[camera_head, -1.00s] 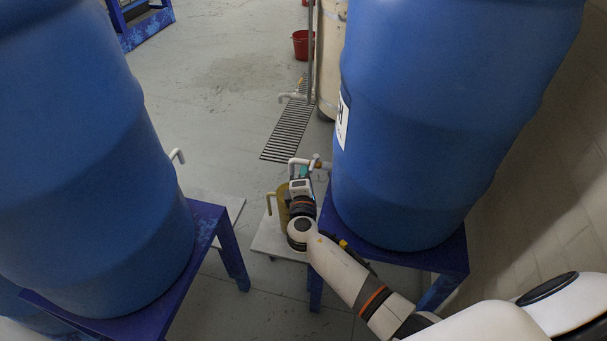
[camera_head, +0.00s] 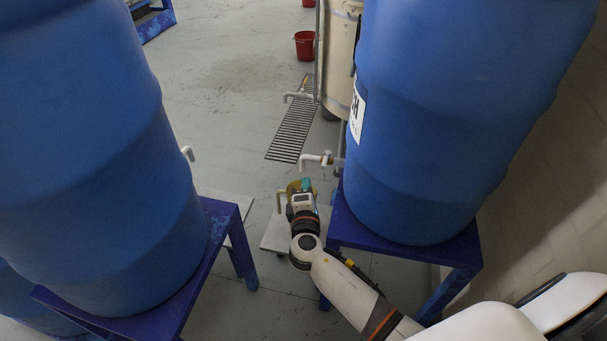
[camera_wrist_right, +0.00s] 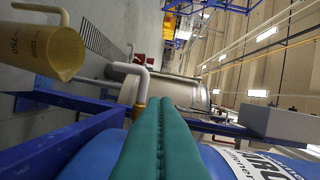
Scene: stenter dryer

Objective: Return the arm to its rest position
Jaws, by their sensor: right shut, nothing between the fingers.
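My right arm reaches in from the lower right of the head view. Its gripper (camera_head: 306,184) is beside the blue stand of the right drum, just below a white pipe with a tap (camera_head: 323,160). In the right wrist view the green fingers (camera_wrist_right: 163,112) are pressed together with nothing between them. The pipe (camera_wrist_right: 141,82) rises beyond the fingertips there. A yellow measuring jug (camera_wrist_right: 46,46) with a pale handle stands at upper left in that view, apart from the fingers. In the head view the jug (camera_head: 281,201) is partly hidden by my gripper. My left gripper is not in view.
Large blue drums (camera_head: 95,190) and (camera_head: 425,150) stand on blue stands on both sides. A cream tank (camera_head: 341,55), a red bucket (camera_head: 304,44) and a floor grate (camera_head: 291,130) are farther back.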

